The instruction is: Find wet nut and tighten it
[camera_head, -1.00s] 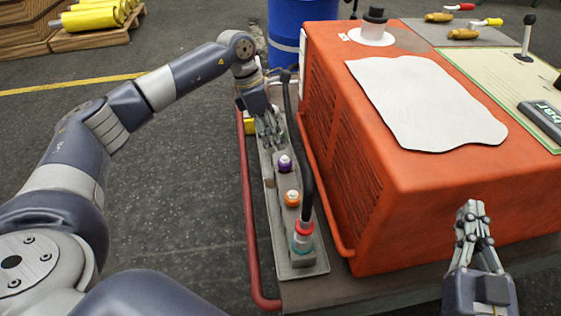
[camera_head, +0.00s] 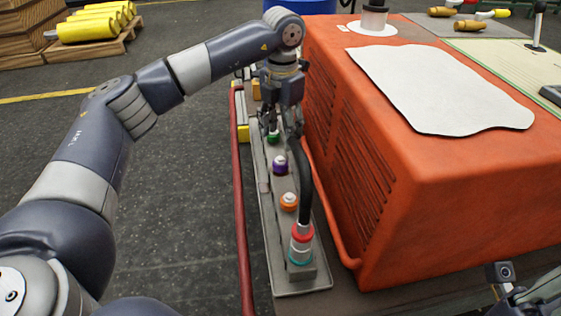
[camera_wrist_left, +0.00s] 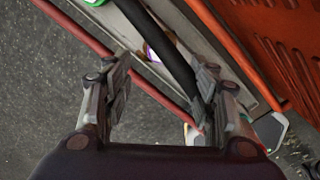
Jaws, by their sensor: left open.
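A row of capped fittings stands on a grey metal strip (camera_head: 266,238): a green nut (camera_head: 273,137), a purple nut (camera_head: 280,164) and an orange nut (camera_head: 288,201). At the near end, a connector with red and teal rings (camera_head: 301,245) carries a black hose (camera_head: 304,175). I cannot tell which nut is wet. My left gripper (camera_head: 283,125) is open and points down over the far part of the strip, near the green nut. In the left wrist view the black hose (camera_wrist_left: 165,50) passes between the fingers, partly hiding the purple nut (camera_wrist_left: 152,52). My right gripper (camera_head: 525,290) is cut off at bottom right.
A large orange housing (camera_head: 430,170) with a white sheet (camera_head: 440,90) on top stands right of the strip. A red rail (camera_head: 239,200) runs along the left. A blue barrel (camera_head: 300,5) is behind. Open floor lies to the left.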

